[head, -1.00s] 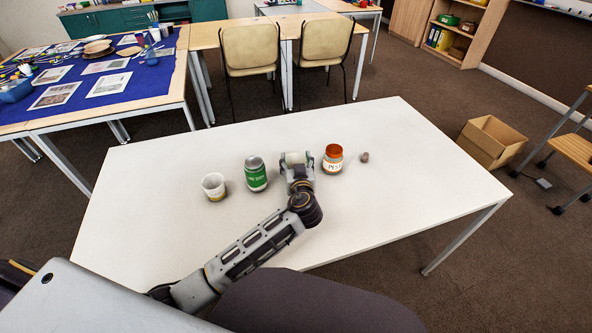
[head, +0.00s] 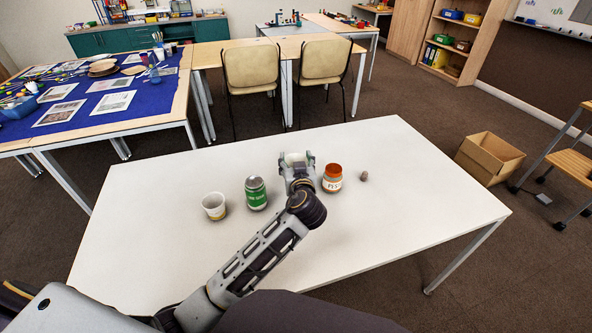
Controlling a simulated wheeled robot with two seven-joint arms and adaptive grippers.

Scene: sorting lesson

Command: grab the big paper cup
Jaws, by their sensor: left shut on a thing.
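My left gripper (head: 298,170) is between a green can and an orange-red jar. It is shut on a pale, whitish-green thing (head: 294,158), which looks like the big paper cup. The gripper hides most of it, and only its upper part shows. A smaller white paper cup (head: 213,204) with a yellowish band stands upright at the left. The green can (head: 256,194) stands between that cup and my gripper. The orange-red jar (head: 332,180) with a pale label stands just right of the gripper. My right gripper is not in view.
A small brownish lump (head: 364,176) lies right of the jar. The white table (head: 410,220) is clear at the right and front. An open cardboard box (head: 489,160) stands on the floor to the right. Two chairs (head: 251,70) stand beyond the table.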

